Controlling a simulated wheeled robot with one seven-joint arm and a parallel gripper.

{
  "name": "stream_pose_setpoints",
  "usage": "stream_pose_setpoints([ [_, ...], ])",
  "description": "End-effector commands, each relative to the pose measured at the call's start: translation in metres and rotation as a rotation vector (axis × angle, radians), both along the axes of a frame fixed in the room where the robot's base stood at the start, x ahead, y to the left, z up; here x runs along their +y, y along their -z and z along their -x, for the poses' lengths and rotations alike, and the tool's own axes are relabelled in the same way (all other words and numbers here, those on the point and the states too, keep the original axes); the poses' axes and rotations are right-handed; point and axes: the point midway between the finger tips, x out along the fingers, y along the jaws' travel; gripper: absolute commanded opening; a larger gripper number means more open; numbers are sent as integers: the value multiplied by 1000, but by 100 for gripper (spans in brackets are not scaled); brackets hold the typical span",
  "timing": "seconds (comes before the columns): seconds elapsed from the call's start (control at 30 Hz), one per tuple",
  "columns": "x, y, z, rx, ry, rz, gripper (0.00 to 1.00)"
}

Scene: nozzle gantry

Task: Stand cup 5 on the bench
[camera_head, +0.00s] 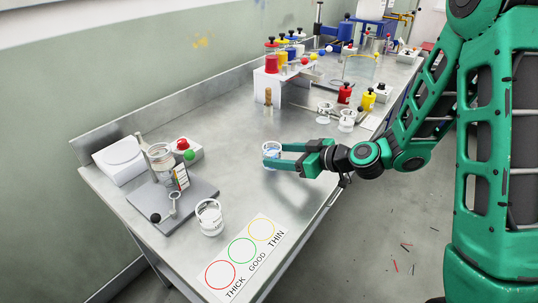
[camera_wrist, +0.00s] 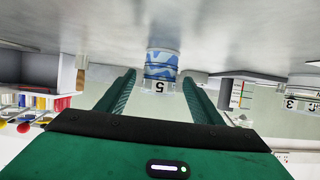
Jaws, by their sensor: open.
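Cup 5 (camera_head: 271,153) is a small white cup with blue markings near the middle of the steel bench (camera_head: 235,150). In the wrist view cup 5 (camera_wrist: 162,68) shows its number upside down, in an upside-down picture, and its base appears to be on the bench surface. My gripper (camera_head: 280,156) reaches in low from the right, its fingers close to the cup. In the wrist view my gripper (camera_wrist: 159,78) is open, with one finger on each side of the cup and gaps showing between the fingers and the cup.
Another white cup (camera_head: 210,218) stands at the near left by a grey plate (camera_head: 190,208). A card with THICK, GOOD and THIN circles (camera_head: 243,252) lies near the front edge. More cups (camera_head: 346,120) stand behind my gripper.

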Motion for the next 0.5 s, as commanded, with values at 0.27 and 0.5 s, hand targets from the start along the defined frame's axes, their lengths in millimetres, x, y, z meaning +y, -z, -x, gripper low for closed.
stream_pose_setpoints([
  [0.27,-30,-15,21,0,4,-1,60],
  [0.5,-35,-18,26,-1,2,0,60],
])
